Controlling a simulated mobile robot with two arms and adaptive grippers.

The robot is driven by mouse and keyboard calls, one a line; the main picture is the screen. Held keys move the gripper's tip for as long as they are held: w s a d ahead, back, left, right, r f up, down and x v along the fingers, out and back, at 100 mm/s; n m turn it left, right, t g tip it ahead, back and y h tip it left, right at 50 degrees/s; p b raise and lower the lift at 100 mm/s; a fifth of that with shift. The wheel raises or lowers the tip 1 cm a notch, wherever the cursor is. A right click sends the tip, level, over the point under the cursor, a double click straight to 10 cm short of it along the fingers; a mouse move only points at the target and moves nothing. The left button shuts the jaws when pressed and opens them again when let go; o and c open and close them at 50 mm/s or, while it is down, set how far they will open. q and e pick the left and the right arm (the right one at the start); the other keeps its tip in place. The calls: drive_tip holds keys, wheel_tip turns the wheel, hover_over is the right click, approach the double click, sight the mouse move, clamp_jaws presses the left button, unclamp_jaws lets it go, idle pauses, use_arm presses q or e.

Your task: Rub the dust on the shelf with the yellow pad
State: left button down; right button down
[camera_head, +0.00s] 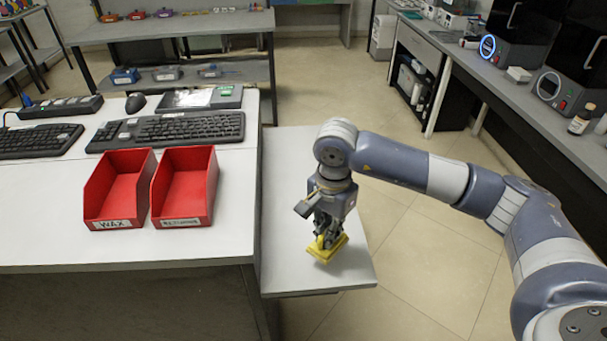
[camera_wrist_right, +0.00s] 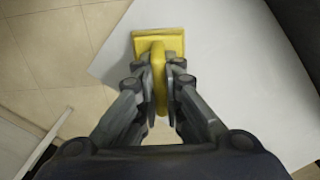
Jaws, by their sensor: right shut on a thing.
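The yellow pad (camera_head: 327,250) is at the front part of the grey shelf (camera_head: 286,190), which juts out beside the white table. My right gripper (camera_head: 325,236) is shut on the pad's raised grip and points down. In the right wrist view the yellow pad (camera_wrist_right: 158,42) shows between the two fingers (camera_wrist_right: 158,85), over the pale shelf surface (camera_wrist_right: 225,70) close to its edge. I cannot tell whether the pad touches the shelf. No dust can be made out on the shelf in either view. My left gripper is not in view.
Two red bins (camera_head: 118,190) (camera_head: 184,186) stand on the white table (camera_head: 40,225) left of the shelf. Keyboards (camera_head: 170,130) and a mouse lie behind them. A bench with machines (camera_head: 510,45) runs along the right. Floor is open between.

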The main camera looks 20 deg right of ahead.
drive_tip(key=shift+r+p, duration=0.55)
drive_tip(key=shift+r, duration=1)
